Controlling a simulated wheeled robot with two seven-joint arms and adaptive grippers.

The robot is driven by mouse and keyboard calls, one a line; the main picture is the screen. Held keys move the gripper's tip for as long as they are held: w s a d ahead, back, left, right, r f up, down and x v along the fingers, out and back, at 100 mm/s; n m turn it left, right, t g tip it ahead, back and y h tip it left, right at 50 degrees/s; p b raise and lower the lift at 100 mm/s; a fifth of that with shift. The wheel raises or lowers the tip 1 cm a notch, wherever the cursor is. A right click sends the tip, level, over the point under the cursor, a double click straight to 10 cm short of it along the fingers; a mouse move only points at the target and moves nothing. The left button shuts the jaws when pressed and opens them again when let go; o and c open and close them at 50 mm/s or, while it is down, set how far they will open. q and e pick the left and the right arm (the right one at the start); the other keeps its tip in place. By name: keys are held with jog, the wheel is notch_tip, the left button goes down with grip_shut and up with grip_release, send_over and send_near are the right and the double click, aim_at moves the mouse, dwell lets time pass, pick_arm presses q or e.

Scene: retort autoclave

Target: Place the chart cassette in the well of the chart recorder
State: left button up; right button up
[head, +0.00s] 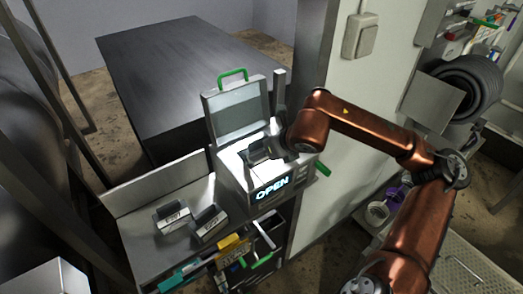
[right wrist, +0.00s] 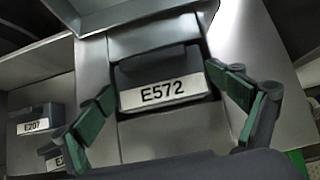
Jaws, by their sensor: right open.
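The chart recorder (head: 235,183) is a grey box with its lid (head: 238,108) raised and a front display reading "OPEN". A dark chart cassette labelled E572 (right wrist: 165,92) lies inside the recorder, between the metal sides of its well (right wrist: 150,40). How deep it sits I cannot tell. My right gripper (head: 266,151) is over the recorder's open top. In the right wrist view, its green-padded fingers (right wrist: 160,88) are spread wide on either side of the cassette, with gaps to it. My left gripper is not in view.
Two more cassettes, one labelled E207 (right wrist: 32,125), stand on the metal counter (head: 140,200) left of the recorder. A rack of tools (head: 235,250) is below. A dark table (head: 190,65) stands behind, and a white wall (head: 350,110) is close on the right.

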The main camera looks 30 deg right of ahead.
jog(key=shift+s+f, duration=0.25)
jog(key=shift+r+p, duration=0.2)
jog(key=shift+p, duration=0.2)
jog(key=shift+s+d+r+p, duration=0.1)
jog(key=shift+r+p, duration=0.4)
jog(key=shift+r, duration=0.35)
jog(key=b+v, duration=0.2)
jog(key=v, duration=0.9)
jog(key=shift+s+r, duration=0.15)
jog(key=shift+r, duration=0.05)
jog(key=shift+c, duration=0.3)
